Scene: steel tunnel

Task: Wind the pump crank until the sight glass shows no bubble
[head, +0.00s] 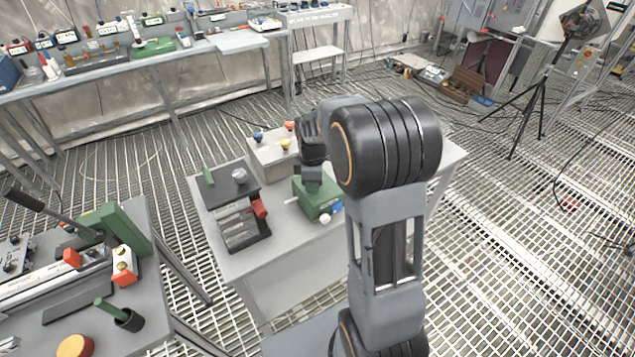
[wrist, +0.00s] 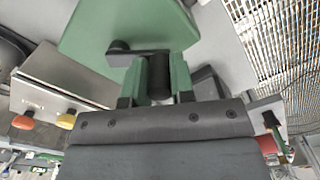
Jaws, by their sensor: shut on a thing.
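The green pump box (head: 312,205) stands on the grey table in front of me. It fills the top of the wrist view as a green block (wrist: 125,22). A dark crank arm (wrist: 135,49) runs across its face to a black upright handle (wrist: 160,82). My gripper (wrist: 161,75) is shut on this handle, with one finger on each side. In the head view my gripper (head: 312,175) is over the pump, and my wrist hides much of its top. A small blue-and-white part (head: 337,207) shows on the pump's side; I cannot make out a bubble.
A grey box (head: 272,155) with coloured knobs stands behind the pump. A dark rack with a red part (head: 242,218) stands to its left. A workbench (head: 140,320) with a green block and lever is at lower left. Grated floor (head: 510,220) is open on the right.

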